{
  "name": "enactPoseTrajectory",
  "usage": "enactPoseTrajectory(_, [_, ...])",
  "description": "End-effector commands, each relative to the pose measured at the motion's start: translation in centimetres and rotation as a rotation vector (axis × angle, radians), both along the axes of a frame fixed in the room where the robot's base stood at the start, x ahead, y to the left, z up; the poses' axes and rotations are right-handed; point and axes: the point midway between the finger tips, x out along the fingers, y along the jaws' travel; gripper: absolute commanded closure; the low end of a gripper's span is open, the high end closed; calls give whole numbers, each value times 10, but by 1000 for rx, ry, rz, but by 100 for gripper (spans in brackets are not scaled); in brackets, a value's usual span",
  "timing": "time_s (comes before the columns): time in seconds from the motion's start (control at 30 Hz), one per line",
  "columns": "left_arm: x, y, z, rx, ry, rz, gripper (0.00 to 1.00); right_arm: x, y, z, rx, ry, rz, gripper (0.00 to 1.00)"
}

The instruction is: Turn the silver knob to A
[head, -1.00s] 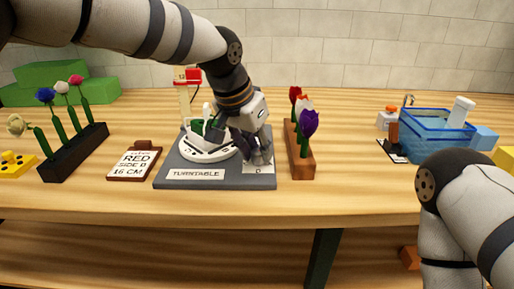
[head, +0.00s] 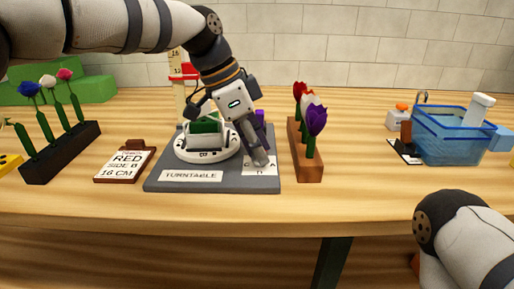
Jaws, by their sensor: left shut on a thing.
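The grey turntable base (head: 160,184) has a "TURNTABLE" label and a round white platter (head: 208,155) with a green block in a white holder on it. A white letter card (head: 262,172) lies at the base's right front; C, A and D show on it. My left gripper (head: 259,158) points down over this card, its fingers shut at the spot of the silver knob. The fingers hide the knob, so I cannot tell which letter it points to. Only links of my right arm show at the lower right; its gripper is out of view.
A wooden block with red, white and purple flowers (head: 308,166) stands close right of the base. A card reading "RED SIDE B 16 CM" (head: 127,162) and a black flower rack (head: 62,155) are to the left. A blue clear tub (head: 455,140) is at right. The front table strip is clear.

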Motion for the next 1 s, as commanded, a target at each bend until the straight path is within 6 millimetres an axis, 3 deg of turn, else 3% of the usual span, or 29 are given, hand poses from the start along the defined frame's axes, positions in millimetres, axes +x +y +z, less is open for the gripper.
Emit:
enactPoseTrajectory(0.63, [-1, 0, -3, 4, 6, -51, 100, -3, 0, -3, 0, 10, 1, 100])
enactPoseTrajectory(0.67, [-1, 0, -3, 4, 6, -50, 72, -3, 0, -3, 0, 10, 1, 100])
enactPoseTrajectory(0.73, [-1, 0, -3, 4, 6, -50, 56, -3, 0, -3, 0, 10, 1, 100])
enactPoseTrajectory(1.0, [0, 0, -1, 2, 3, -49, 54, -3, 0, -3, 0, 9, 1, 100])
